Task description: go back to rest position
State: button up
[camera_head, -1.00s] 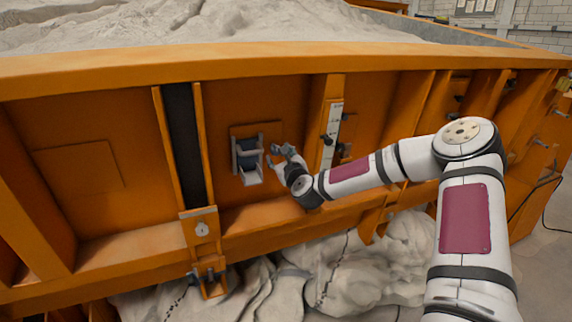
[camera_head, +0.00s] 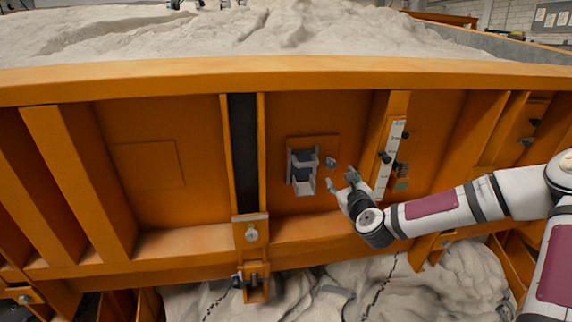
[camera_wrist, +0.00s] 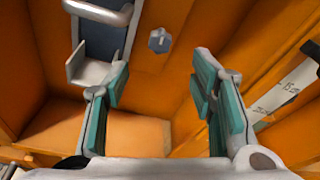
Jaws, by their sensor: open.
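My gripper (camera_head: 341,181) is open and empty in front of the orange side wall of the sandbed. In the wrist view its two teal-padded fingers (camera_wrist: 160,88) stand wide apart with nothing between them. A grey bracket with a dark panel (camera_head: 303,172) is mounted on the wall just left of my gripper. It also shows at the upper left of the wrist view (camera_wrist: 92,73), partly behind the left finger. A small grey knob (camera_head: 331,163) sits on the wall beside the bracket, apart from my fingers; it also shows in the wrist view (camera_wrist: 160,40).
A white scale strip (camera_head: 391,155) with dark pointers stands right of my gripper. Orange ribs and a lower ledge (camera_head: 180,242) project from the wall. A metal latch (camera_head: 252,232) hangs below a dark vertical strip. Sand (camera_head: 260,38) fills the bed above; pale rocky material lies below.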

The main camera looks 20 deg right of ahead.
jog(key=s+a+f+n+g+y, duration=0.15)
jog(key=s+a+n+g, duration=0.25)
jog(key=a+n, duration=0.45)
jog(key=s+a+f+n+g+y, duration=0.1)
jog(key=s+a+n+g+y, duration=0.2)
jog(key=a+n, duration=0.55)
jog(key=s+r+n+g, duration=0.1)
jog(key=s+r+n, duration=0.3)
jog(key=s, duration=0.7)
jog(key=s+a+r+n+g+h, duration=0.1)
jog(key=s+r+n, duration=0.4)
jog(key=s, duration=0.6)
jog(key=s+r+n+g, duration=0.2)
jog(key=s+r+n, duration=0.3)
jog(key=s+n, duration=0.3)
jog(key=s, duration=0.3)
jog(key=shift+s+a+g, duration=0.25)
jog(key=shift+a+g, duration=0.05)
jog(key=shift+g, duration=0.1)
jog(key=shift+h, duration=0.25)
